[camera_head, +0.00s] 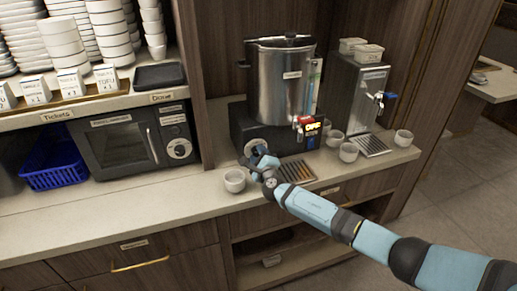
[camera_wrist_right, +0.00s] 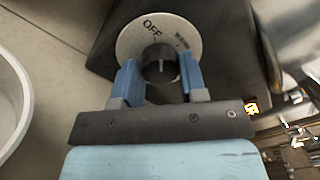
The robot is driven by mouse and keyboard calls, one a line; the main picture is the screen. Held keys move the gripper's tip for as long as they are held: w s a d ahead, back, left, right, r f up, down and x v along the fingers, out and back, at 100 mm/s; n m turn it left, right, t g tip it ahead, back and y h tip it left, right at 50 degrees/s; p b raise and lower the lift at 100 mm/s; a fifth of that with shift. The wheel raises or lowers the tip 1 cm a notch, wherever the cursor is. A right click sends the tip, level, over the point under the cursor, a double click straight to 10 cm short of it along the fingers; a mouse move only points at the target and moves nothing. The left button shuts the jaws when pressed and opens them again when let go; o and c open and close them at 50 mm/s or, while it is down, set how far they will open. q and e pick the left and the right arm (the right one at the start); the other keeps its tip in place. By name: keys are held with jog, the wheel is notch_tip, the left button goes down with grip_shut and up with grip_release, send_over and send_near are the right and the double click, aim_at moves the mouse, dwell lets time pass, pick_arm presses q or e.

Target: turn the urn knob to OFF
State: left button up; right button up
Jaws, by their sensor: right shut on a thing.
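The steel urn (camera_head: 283,85) stands on a black base on the counter. Its white dial (camera_head: 250,147) is on the base front, partly hidden by my right gripper (camera_head: 259,161). In the right wrist view, the dark knob (camera_wrist_right: 160,66) sits at the dial's centre between the two blue fingers of the gripper (camera_wrist_right: 160,78), which is shut on it. The word OFF (camera_wrist_right: 152,27) is printed at the dial's top, with a smaller label to its right. The knob's pale pointer mark points roughly up, near OFF; its exact setting is unclear. My left gripper is not in view.
A white cup (camera_head: 235,181) stands just left of my right gripper. Several cups and a second dispenser (camera_head: 358,95) stand further right. A microwave (camera_head: 130,138) is at left.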

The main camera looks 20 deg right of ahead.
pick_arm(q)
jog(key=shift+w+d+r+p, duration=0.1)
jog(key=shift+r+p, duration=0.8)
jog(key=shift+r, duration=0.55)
pick_arm(e)
jog(key=shift+n, duration=1.2)
jog(key=o, duration=0.9)
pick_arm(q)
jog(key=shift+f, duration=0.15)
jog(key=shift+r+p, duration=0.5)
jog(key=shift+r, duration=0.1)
pick_arm(e)
jog(key=s, duration=1.3)
jog(key=shift+s+d+f, duration=0.1)
jog(key=shift+s+f, duration=0.25)
jog(key=shift+s, duration=0.05)
